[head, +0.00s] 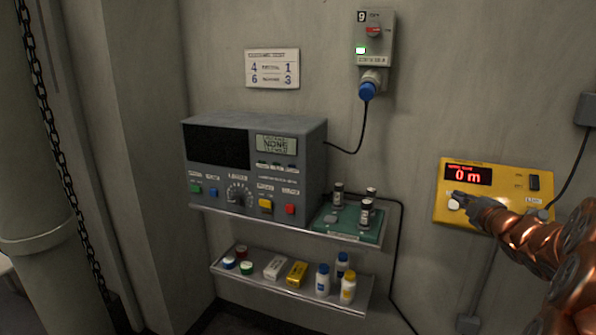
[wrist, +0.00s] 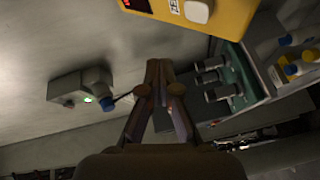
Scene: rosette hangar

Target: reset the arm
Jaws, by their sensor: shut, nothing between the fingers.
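My arm (head: 540,235) is copper-coloured and reaches in from the right edge in the head view. My gripper (head: 462,197) is at its end, in front of the yellow wall box (head: 510,182), close to the white button (head: 454,205) on the box's lower left. I cannot tell from the head view whether it touches the button. In the wrist view the fingers of my gripper (wrist: 160,64) meet at their tips with nothing between them. The yellow box (wrist: 225,22) and its white button (wrist: 198,11) show above the fingertips there, apart from them. The box's red display reads "0 m".
A grey instrument (head: 255,165) with a "NONE" screen stands on the upper shelf (head: 270,225), beside a green tray (head: 328,228) with several vials. The lower shelf (head: 330,299) holds bottles and small boxes. A wall switch (head: 375,40) with a blue plug is above. A chain hangs left.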

